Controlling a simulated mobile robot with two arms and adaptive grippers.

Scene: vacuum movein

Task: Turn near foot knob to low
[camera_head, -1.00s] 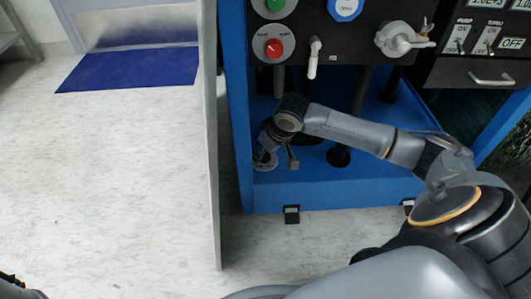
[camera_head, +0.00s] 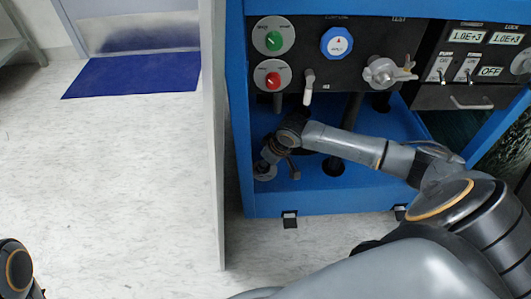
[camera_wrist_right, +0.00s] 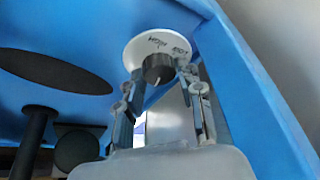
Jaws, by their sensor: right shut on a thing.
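The near foot knob (camera_wrist_right: 158,68) is a dark round knob with a light pointer mark, on a white dial plate with small lettering in the right wrist view.
The blue frame (camera_head: 330,205) carries a dark panel with a green knob (camera_head: 274,40), a red knob (camera_head: 273,80), a blue dial (camera_head: 338,43) and a white-handled valve (camera_head: 309,88). A grey partition (camera_head: 214,150) stands close on the left. Open floor lies beyond it.

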